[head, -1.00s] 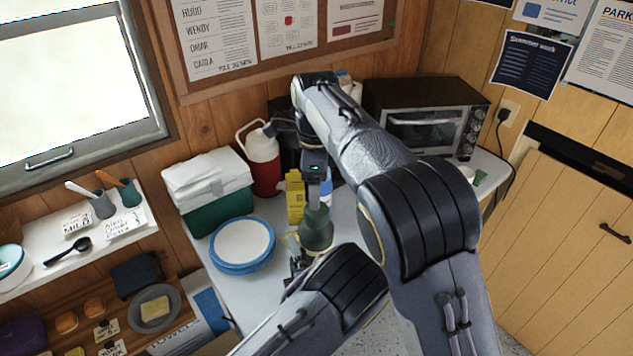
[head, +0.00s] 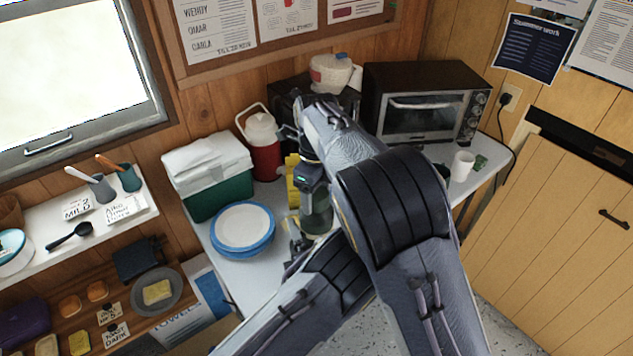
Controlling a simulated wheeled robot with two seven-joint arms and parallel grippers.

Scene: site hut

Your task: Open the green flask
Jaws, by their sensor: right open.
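The green flask (head: 316,217) stands upright on the white table, between the stacked plates and my arms. My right gripper (head: 313,188) points down from above at the flask's top and is open. The gripper body hides the top of the flask, so I cannot see its lid or whether the fingers touch it. My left gripper (head: 298,238) is low at the left side of the flask. It is partly hidden by my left arm, and I cannot tell whether its fingers are closed on the flask.
Blue-rimmed plates (head: 243,230), a green cooler (head: 218,196) and a red jug (head: 264,155) are to the left. A toaster oven (head: 420,103), a white cup (head: 462,166) and a green item (head: 481,162) are at the right.

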